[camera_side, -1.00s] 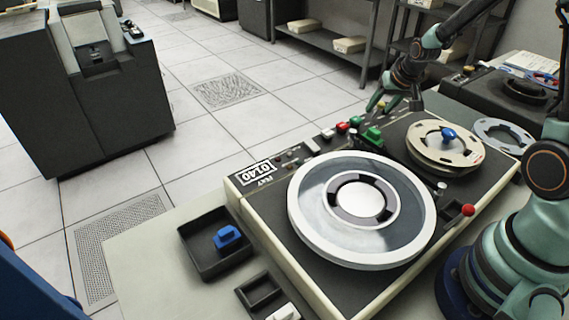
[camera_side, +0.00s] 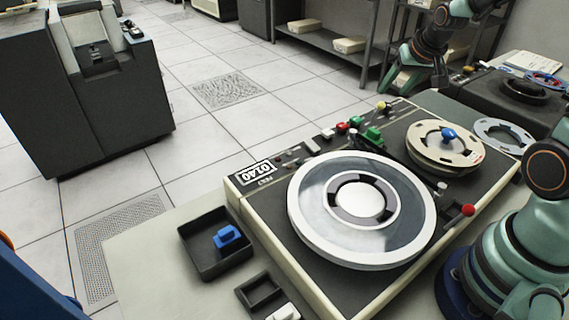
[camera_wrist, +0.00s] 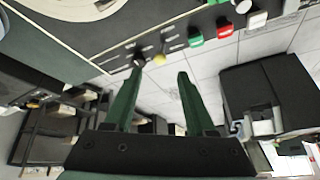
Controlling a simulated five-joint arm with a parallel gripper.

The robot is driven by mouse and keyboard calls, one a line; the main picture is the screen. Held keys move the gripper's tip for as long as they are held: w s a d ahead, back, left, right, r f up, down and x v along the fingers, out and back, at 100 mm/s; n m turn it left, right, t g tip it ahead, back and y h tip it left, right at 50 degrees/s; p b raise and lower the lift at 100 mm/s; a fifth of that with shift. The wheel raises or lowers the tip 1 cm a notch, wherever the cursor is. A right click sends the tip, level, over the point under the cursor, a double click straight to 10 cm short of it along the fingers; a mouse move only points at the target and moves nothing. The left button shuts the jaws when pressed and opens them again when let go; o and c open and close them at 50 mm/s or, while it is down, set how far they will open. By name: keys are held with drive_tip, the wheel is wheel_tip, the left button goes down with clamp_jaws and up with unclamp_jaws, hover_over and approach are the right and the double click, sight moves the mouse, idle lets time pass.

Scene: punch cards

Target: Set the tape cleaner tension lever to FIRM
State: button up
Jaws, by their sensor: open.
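A small lever with a yellow knob (camera_side: 381,106) stands at the back edge of the tape deck (camera_side: 262,205). The yellow knob (camera_wrist: 159,59) also shows in the wrist view, just beyond and between my fingers, beside small pale markings too small to read. I cannot tell which position it is set to. My gripper (camera_side: 412,88) is open and empty, above and behind the deck's back edge, apart from the knob. In the wrist view my gripper (camera_wrist: 160,74) has its two green fingers spread. A second lever with a red knob (camera_side: 468,210) sits at the deck's right front.
Red, green and white buttons (camera_side: 343,128) line the back edge beside the yellow knob. A large clear reel (camera_side: 310,215) and a smaller beige reel (camera_side: 470,160) lie on the deck. A black tray (camera_side: 195,235) holds a blue piece (camera_side: 227,237).

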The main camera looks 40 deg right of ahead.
drive_tip(key=shift+v, duration=1.75)
drive_tip(key=shift+f, duration=0.1)
drive_tip(key=s+a+r+n+y, duration=0.1)
drive_tip(key=s+a+r+n, duration=0.1)
drive_tip(key=a, duration=0.5)
drive_tip(key=s+a+r+n+y, duration=0.1)
drive_tip(key=s+a+r+n, duration=0.1)
drive_tip(key=s+a+n, duration=0.2)
drive_tip(key=s+a, duration=0.3)
drive_tip(key=a, duration=0.1)
drive_tip(key=shift+r, duration=0.15)
drive_tip(key=shift+s+a, duration=0.1)
drive_tip(key=shift+a, duration=0.05)
